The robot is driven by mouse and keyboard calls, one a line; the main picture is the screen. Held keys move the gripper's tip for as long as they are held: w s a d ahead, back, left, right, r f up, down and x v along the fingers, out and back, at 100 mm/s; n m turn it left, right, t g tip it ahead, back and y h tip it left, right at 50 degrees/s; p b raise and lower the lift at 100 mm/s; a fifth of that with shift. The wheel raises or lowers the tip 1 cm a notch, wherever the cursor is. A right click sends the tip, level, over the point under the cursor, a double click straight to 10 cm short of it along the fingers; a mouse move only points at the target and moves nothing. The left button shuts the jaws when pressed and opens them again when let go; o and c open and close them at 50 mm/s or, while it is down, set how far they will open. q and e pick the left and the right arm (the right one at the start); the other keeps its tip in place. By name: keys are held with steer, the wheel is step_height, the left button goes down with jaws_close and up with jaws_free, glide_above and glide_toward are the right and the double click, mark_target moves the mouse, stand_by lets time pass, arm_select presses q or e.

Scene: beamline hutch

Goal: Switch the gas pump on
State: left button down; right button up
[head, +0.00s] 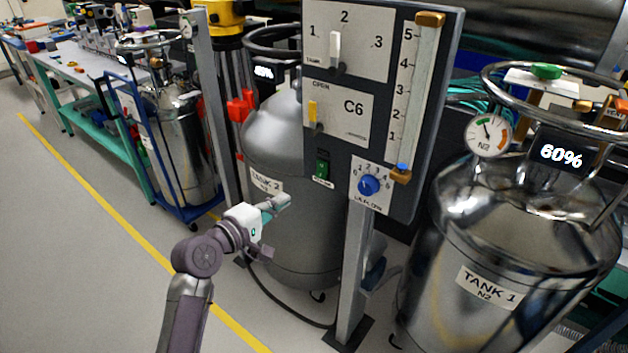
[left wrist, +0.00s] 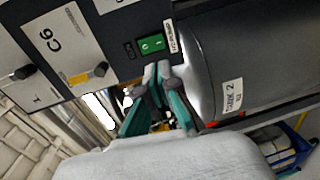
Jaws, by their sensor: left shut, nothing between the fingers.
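The pump switch is a small green rocker (head: 322,168) low on the left of the dark panel (head: 420,120), with a small label under it. In the left wrist view the green rocker (left wrist: 152,44) shows beside a white label, just past my fingertips. I cannot tell which way it is set. My left gripper (head: 285,201) is shut and empty, below and left of the switch, in front of the tank 2 label. In the left wrist view its closed fingertips (left wrist: 157,70) point toward the rocker with a gap between. My right gripper is not in view.
The panel also carries a 1-2-3 selector lever (head: 336,48), a yellow-handled C6 lever (head: 312,112), a blue knob (head: 369,185) and a scale tube (head: 424,60). Tank 2 (head: 310,235) stands behind the panel post; shiny tank 1 (head: 510,240) stands at right. Open floor lies left.

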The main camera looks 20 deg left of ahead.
mark_target(321, 177)
arm_select(q)
steer(key=x, duration=1.1)
steer(key=shift+w+d, duration=0.1)
steer(key=shift+w, duration=0.05)
steer(key=shift+w+d+f, duration=0.1)
steer(key=shift+w+d, duration=0.05)
steer(key=shift+w, duration=0.35)
steer(key=shift+w+f+b, duration=0.1)
steer(key=shift+f+b, duration=0.25)
steer(key=shift+b, duration=0.5)
steer(key=shift+d+r, duration=0.1)
steer(key=shift+r, duration=0.2)
